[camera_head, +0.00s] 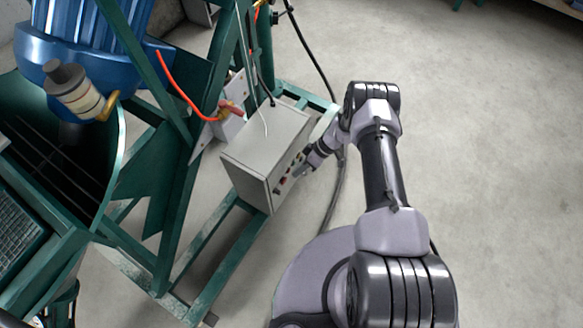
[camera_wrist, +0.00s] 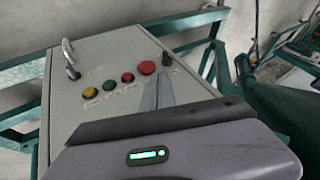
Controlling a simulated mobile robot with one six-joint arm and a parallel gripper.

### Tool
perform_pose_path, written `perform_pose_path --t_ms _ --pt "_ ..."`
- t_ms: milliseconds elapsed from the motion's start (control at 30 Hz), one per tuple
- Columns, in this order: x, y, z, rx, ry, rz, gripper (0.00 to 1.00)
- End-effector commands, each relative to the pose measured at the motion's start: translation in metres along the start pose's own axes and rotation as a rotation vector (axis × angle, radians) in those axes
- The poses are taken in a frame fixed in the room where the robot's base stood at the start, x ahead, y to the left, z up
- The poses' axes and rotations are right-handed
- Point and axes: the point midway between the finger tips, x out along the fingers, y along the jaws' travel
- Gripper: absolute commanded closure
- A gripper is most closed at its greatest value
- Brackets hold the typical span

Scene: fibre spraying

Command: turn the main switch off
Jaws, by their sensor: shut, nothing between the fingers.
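The grey control box (camera_head: 262,150) stands on the green frame, its button panel facing my arm. In the wrist view the panel (camera_wrist: 65,115) carries a row of yellow (camera_wrist: 90,92), green (camera_wrist: 109,85) and red (camera_wrist: 127,77) buttons and a larger red button (camera_wrist: 147,67). A small black knob (camera_wrist: 167,59) sits at the right end of the row. A black fitting with a metal loop (camera_wrist: 69,58) is at the left end. Which one is the main switch is not clear. My gripper (camera_head: 302,171) is shut and empty, its fingertips (camera_wrist: 163,80) just below the black knob; contact cannot be told.
A green steel machine with a blue motor (camera_head: 95,40) stands at the left. Frame rails (camera_head: 225,250) run beneath the box, and a black cable (camera_head: 335,200) hangs behind my gripper. The concrete floor (camera_head: 480,140) at the right is clear.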

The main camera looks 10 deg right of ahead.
Motion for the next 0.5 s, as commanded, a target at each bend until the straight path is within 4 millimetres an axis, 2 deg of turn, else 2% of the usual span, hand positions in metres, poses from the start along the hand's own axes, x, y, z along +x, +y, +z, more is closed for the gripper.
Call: perform_pose_path --t_ms 300,500 --pt "0.065 0.001 0.002 0.0 -0.003 -0.003 1.0" --pt "0.089 0.0 0.001 0.001 -0.003 -0.001 1.0"
